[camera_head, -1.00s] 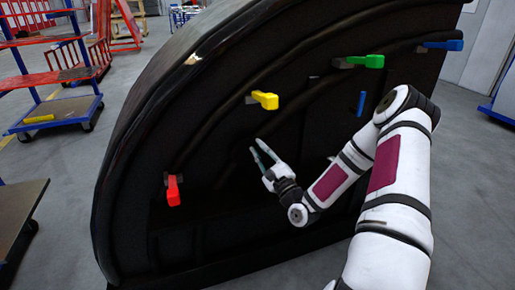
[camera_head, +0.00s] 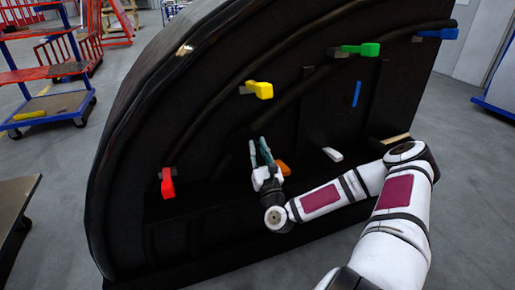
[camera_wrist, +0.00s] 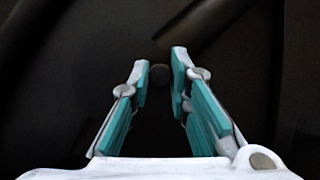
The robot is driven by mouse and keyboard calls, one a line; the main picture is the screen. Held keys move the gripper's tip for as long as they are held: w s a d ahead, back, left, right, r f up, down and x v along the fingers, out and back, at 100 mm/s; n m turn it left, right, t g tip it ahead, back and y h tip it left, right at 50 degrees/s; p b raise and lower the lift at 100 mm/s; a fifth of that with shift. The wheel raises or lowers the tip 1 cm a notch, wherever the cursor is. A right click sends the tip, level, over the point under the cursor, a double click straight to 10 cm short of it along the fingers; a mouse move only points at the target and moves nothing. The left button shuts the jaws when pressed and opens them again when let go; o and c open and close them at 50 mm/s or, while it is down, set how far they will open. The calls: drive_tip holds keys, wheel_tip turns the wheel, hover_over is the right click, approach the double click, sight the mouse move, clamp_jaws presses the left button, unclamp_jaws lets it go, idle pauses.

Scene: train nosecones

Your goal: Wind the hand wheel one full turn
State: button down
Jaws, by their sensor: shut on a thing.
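My gripper (camera_head: 259,142) is in front of the black nosecone (camera_head: 215,115) in the head view, with its fingers pointing up. In the wrist view its two teal fingers (camera_wrist: 160,70) are on either side of a small dark round knob (camera_wrist: 160,76) at their tips. The knob looks like the hand wheel's grip. The wheel itself is black on black, and its rim and spokes cannot be told clearly from the dark panel behind. Part of the knob is hidden by the fingers.
Red (camera_head: 167,183), yellow (camera_head: 259,90), green (camera_head: 361,50) and blue (camera_head: 440,34) handles line the nosecone's curve. An orange piece (camera_head: 283,168) is close to my gripper, and a white piece (camera_head: 332,154) is to its right. A blue-red cart (camera_head: 50,107) stands at left.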

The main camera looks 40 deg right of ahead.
drive_tip(key=shift+d+f+m+h, duration=0.1)
drive_tip(key=shift+m+h, duration=0.3)
drive_tip(key=shift+m, duration=0.1)
drive_tip(key=c, duration=1.5)
unclamp_jaws()
drive_tip(key=v, duration=1.2)
